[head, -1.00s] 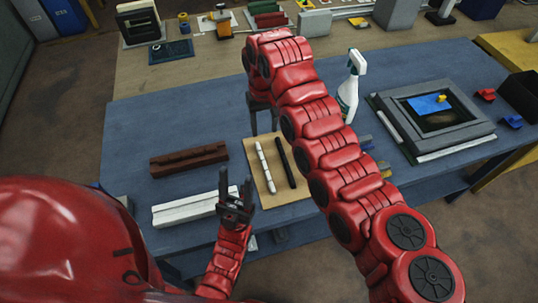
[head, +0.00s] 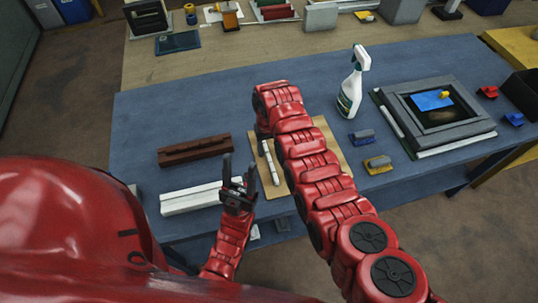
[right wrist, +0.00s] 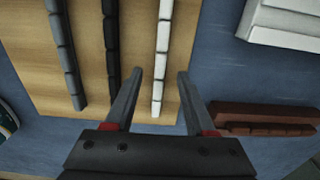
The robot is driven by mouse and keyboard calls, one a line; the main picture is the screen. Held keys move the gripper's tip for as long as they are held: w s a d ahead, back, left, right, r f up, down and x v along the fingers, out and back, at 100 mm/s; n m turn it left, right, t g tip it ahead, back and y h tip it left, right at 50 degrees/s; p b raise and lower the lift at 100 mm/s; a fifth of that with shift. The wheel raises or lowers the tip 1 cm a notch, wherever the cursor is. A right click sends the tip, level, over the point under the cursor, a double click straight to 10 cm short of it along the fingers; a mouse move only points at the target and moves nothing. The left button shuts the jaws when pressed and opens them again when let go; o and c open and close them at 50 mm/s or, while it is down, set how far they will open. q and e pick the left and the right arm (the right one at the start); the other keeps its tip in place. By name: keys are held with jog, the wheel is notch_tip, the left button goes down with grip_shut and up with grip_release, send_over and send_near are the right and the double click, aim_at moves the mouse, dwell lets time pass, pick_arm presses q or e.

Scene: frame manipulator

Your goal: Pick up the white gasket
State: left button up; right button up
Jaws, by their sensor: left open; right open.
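The white gasket (head: 269,162), a thin segmented strip, lies on a wooden board (head: 330,140). In the right wrist view the white gasket (right wrist: 161,55) runs between the two open fingers of my right gripper (right wrist: 161,73), apart from both; their height above it is unclear. My right gripper is hidden behind my arm in the head view. A black gasket (right wrist: 111,40) and another dark strip (right wrist: 63,50) lie beside the white one on the board. My left gripper (head: 240,168) is open and empty, fingers up, near the table's front edge.
A brown grooved block (head: 195,150) and a white grooved block (head: 190,199) lie left of the board. A spray bottle (head: 352,85) stands behind it. Blue and yellow clamps (head: 377,164) and a grey frame (head: 440,110) are at right. The table's back left is clear.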

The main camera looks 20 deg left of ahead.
aim_at(269, 158)
jog(key=shift+s+f, duration=0.2)
jog(key=shift+f, duration=0.8)
jog(key=shift+w+f+b, duration=0.1)
jog(key=shift+f+b, duration=0.25)
jog(key=shift+f, duration=0.25)
grip_shut()
